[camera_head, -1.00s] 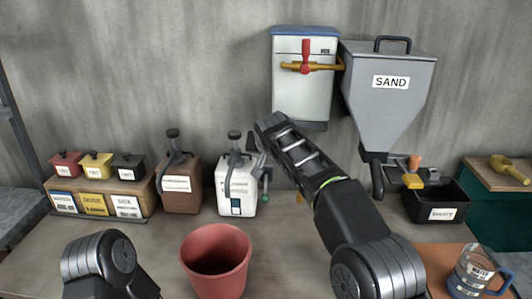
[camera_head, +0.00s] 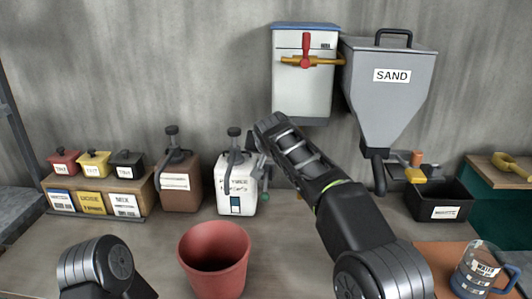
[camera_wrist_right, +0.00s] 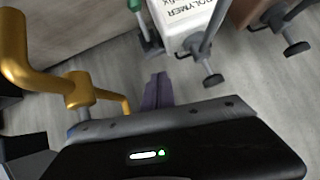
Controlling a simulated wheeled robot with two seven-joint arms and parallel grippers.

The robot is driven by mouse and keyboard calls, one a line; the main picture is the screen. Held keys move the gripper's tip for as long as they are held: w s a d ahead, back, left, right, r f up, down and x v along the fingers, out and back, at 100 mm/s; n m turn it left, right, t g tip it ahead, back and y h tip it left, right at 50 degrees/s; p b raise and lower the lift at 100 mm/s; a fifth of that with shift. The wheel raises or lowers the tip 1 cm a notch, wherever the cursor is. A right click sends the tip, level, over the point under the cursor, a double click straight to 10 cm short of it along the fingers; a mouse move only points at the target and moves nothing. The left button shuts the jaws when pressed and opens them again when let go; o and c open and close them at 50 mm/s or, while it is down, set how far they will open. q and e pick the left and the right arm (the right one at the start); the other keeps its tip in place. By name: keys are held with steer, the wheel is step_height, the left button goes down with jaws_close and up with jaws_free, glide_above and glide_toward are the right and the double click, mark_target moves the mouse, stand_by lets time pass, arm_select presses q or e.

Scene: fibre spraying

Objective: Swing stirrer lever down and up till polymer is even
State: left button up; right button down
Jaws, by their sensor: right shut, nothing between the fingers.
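The white polymer jug (camera_head: 236,190) stands upright on the bench against the wall, with a black pump on top and a small dark-framed window low on its front. Its label also shows in the right wrist view (camera_wrist_right: 186,14). A lever with a green knob (camera_head: 266,196) hangs at the jug's right side; the knob shows at the top of the wrist view (camera_wrist_right: 134,4). My right gripper (camera_wrist_right: 158,80) is shut and empty, its fingertips apart from the jug and the knob. In the head view my right arm largely hides it. My left gripper is out of view.
A brown jug (camera_head: 181,188) stands left of the polymer jug. A red bucket (camera_head: 214,262) stands in front. A white wall tank (camera_head: 303,85) with a yellow pipe and the sand hopper (camera_head: 385,100) hang above. A black tray (camera_head: 440,205) and water jug (camera_head: 474,272) are right.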

arm_select(q)
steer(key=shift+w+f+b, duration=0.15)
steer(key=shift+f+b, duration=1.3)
steer(key=shift+b, duration=0.1)
arm_select(e)
steer(key=v, duration=0.7)
steer(key=shift+s+r, duration=0.2)
steer(key=shift+s, duration=0.15)
steer(key=shift+d, duration=0.1)
